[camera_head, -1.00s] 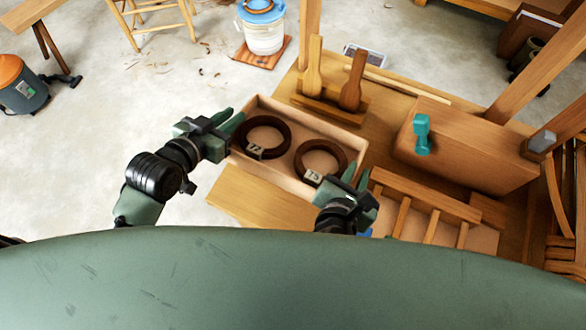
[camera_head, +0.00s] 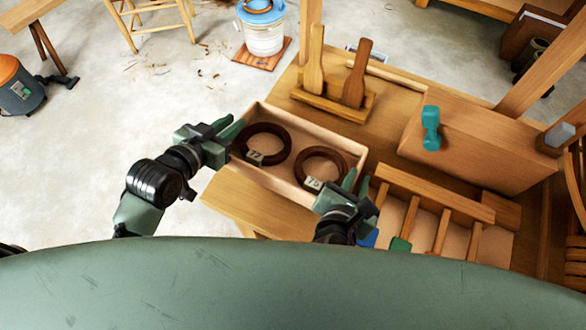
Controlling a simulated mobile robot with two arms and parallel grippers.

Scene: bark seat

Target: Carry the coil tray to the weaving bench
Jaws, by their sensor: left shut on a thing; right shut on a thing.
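The coil tray (camera_head: 313,124) is a shallow light-wood box holding two dark brown coils with number tags, a left coil (camera_head: 283,133) and a right coil (camera_head: 343,160). My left gripper (camera_head: 229,131) is shut on the tray's left end wall. My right gripper (camera_head: 353,184) is shut on the tray's right end, near its front corner. The tray shows over the left part of a wooden bench top (camera_head: 237,205). I cannot tell whether its underside touches the bench.
Behind the tray stands a rack with two wooden paddles (camera_head: 334,104). To the right are a wooden box (camera_head: 478,150) with a teal tool (camera_head: 431,128) and a slatted divider tray (camera_head: 433,191).

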